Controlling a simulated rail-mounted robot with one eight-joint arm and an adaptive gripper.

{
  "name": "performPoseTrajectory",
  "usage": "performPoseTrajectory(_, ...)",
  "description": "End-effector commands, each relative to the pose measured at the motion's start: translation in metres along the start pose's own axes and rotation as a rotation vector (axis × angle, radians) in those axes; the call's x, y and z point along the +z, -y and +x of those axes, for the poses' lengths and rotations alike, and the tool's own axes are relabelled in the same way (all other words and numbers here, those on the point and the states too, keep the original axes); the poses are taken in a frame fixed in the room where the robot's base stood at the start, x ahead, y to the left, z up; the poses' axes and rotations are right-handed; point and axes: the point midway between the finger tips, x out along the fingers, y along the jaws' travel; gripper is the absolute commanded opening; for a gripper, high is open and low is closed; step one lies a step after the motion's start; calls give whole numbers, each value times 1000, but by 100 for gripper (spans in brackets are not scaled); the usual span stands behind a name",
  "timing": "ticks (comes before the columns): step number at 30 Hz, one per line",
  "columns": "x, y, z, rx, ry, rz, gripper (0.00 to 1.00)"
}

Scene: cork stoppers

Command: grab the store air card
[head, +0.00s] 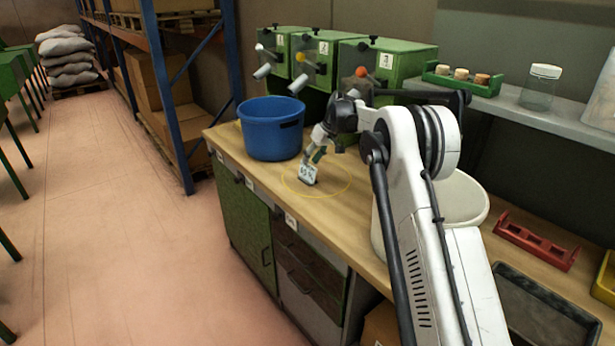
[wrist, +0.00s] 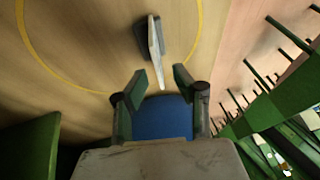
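The card is a small white sign with dark writing (head: 308,174), standing on the wooden bench inside a thin yellow ring (head: 349,186). In the wrist view the card (wrist: 156,50) is seen nearly edge-on, with a dark base (wrist: 144,40) at one side. My gripper (head: 317,156) is just above and behind the card in the head view. In the wrist view my gripper (wrist: 157,83) is open, with one finger either side of the card's near end. No finger visibly touches the card. The writing is too small to read surely.
A blue tub (head: 271,128) stands close left of my gripper. A white bucket (head: 462,198) is to the right, partly behind my arm. Green dispensers (head: 385,62) line the back. A red rack (head: 536,240) and dark tray (head: 540,315) lie further right.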

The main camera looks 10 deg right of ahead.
Motion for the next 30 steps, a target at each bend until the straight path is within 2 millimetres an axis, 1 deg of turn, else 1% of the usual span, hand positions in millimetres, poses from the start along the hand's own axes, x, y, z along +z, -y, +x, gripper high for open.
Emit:
performPoseTrajectory(2, 0, -1, 6, 0, 0, 0, 27)
performPoseTrajectory(10, 3, -3, 42, 1, 0, 0, 27)
performPoseTrajectory(13, 3, -3, 48, 1, 0, 1, 27)
performPoseTrajectory(18, 3, -3, 49, 1, 0, 1, 27)
performPoseTrajectory(19, 3, -3, 49, 1, 0, 1, 26)
performPoseTrajectory(24, 3, -3, 48, 1, 0, 1, 3)
performPoseTrajectory(25, 3, -3, 48, 1, 0, 1, 0)
performPoseTrajectory(30, 3, -3, 48, 1, 0, 1, 0)
